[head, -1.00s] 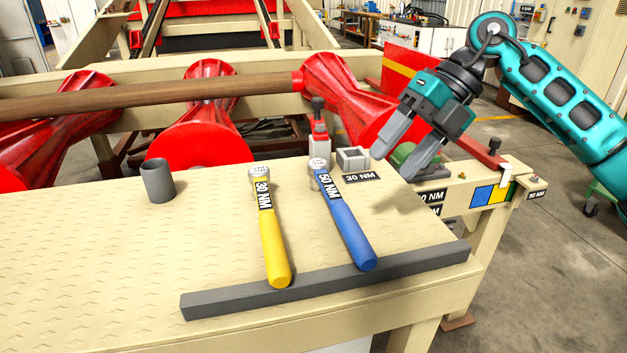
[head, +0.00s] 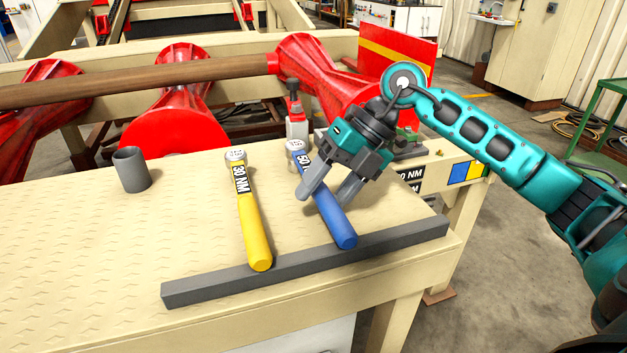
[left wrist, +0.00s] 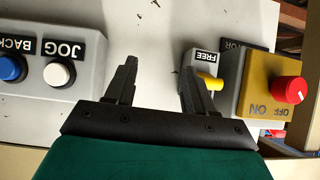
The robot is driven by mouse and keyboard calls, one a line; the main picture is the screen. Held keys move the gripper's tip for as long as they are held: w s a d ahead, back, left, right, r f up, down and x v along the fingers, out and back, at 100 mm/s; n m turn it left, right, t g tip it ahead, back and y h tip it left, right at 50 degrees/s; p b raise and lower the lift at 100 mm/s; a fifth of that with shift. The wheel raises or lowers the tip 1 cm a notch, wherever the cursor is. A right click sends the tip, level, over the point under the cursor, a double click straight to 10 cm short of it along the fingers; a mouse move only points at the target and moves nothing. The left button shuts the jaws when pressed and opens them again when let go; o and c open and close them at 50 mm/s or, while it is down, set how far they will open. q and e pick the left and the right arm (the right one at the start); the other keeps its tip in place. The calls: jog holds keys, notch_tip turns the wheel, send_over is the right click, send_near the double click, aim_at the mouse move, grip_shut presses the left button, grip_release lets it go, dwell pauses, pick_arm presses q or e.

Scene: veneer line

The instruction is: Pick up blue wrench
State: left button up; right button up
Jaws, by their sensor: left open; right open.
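The blue wrench (head: 338,226) lies on the cream table in the head view, its handle end resting on or against the dark bar and its head pointing away. My right gripper (head: 325,198) is open and empty, with its fingers over the middle of the blue wrench, one on each side in the picture. The gripper hides part of the wrench's shaft and label. I cannot tell the height of the fingertips above the handle. My left gripper (left wrist: 158,75) shows only in the left wrist view. It is open and empty, facing a panel with buttons.
A yellow wrench (head: 255,232) marked 30 NM lies left of the blue one. A dark bar (head: 300,262) runs along the table's front. A grey cup (head: 132,172) stands at left. In the left wrist view are a JOG box (left wrist: 60,45) and a red knob (left wrist: 290,90).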

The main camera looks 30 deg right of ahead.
jog(key=shift+a+f, duration=0.2)
jog(key=shift+f, duration=0.15)
grip_shut()
dwell(0.3)
jog(key=shift+r, duration=0.1)
